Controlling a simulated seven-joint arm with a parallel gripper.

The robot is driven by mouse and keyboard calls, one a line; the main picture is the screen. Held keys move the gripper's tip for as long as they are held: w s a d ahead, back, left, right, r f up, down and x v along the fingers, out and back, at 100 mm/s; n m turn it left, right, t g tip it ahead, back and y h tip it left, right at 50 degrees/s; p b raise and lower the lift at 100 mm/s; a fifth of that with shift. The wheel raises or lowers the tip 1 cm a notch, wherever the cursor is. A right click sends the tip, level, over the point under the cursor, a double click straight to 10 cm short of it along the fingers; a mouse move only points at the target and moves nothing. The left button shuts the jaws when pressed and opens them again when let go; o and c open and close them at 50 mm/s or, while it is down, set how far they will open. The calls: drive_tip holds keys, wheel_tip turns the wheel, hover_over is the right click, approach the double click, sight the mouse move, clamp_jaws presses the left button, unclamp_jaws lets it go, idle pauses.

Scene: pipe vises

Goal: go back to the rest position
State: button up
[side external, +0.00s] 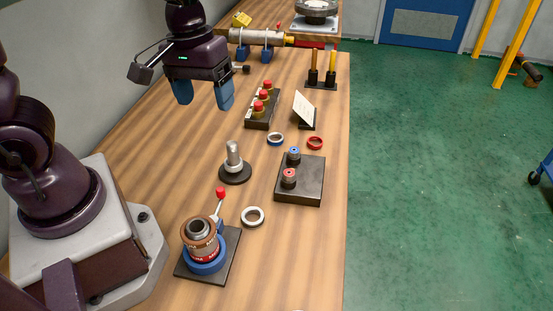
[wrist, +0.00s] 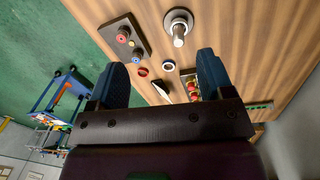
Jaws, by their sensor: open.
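My gripper (side external: 205,98) is in the upper left of the side external view, above the wooden table. Its two blue fingers are apart with nothing between them. In the wrist view my gripper (wrist: 168,78) also shows open and empty, its fingers framing the table below. A pipe vise (side external: 205,260) with a blue ring, a red-and-white band and a brown collar stands on a dark plate at the near end of the table. A red-knobbed lever (side external: 220,195) rises beside it.
A grey post on a round base (side external: 234,165), a dark plate with red and blue knobs (side external: 300,190), a red-button box (side external: 262,108) and loose rings (side external: 253,216) stand on the table (side external: 160,160). A horizontal pipe (side external: 257,38) lies at the far end. Air around my gripper looks clear.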

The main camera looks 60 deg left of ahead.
drive_tip(key=s+d+r+m+t, duration=0.1)
drive_tip(key=s+r+m+t, duration=0.4)
drive_tip(key=r, duration=0.5)
drive_tip(key=shift+s+d+r+m+y, duration=0.35)
drive_tip(key=shift+s+m+y, duration=0.05)
drive_tip(key=shift+s+m, duration=0.5)
